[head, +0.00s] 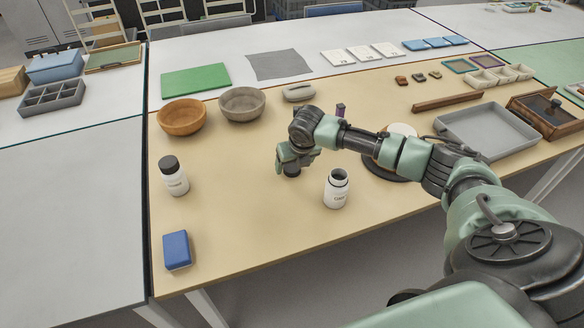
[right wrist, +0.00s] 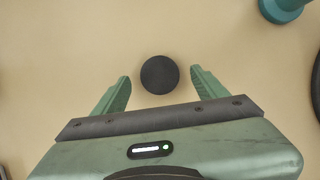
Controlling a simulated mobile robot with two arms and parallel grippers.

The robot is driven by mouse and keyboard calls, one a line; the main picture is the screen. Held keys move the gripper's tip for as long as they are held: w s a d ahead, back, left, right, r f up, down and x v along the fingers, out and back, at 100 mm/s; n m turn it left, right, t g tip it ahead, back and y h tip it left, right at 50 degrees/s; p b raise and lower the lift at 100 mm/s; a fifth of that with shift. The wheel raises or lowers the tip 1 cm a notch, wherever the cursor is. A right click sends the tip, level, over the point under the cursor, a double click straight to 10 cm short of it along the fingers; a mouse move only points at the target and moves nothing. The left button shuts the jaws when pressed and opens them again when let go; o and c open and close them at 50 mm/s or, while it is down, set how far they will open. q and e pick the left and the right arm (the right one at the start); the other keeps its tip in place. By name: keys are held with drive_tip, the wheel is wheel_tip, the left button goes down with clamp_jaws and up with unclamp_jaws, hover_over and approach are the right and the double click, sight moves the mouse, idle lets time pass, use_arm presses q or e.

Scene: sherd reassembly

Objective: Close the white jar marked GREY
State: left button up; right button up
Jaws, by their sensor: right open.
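An open white jar (head: 336,190) stands upright on the tan table, its dark mouth uncovered. Its label is small and hard to read. A round black lid (head: 292,171) lies on the table to the left of that jar. My right gripper (head: 291,162) is above the lid, pointing down. In the right wrist view, the lid (right wrist: 159,74) shows between the two open fingers of the right gripper (right wrist: 160,82), with a gap on each side. A second white jar (head: 174,178) with a black lid on it stands at the left. My left gripper is out of view.
A blue block (head: 177,250) lies near the front left edge. An orange bowl (head: 181,118) and a grey-brown bowl (head: 241,105) stand behind. A grey tray (head: 490,146) is at the right. The table between the closed jar and the lid is clear.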

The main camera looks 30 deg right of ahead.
sight(293, 169)
drive_tip(key=shift+w+d+f, duration=0.1)
drive_tip(key=shift+w+f, duration=0.1)
drive_tip(key=shift+f, duration=0.4)
drive_tip(key=c, duration=1.4)
drive_tip(key=shift+r, duration=0.15)
wheel_tip(293, 169, up, 20)
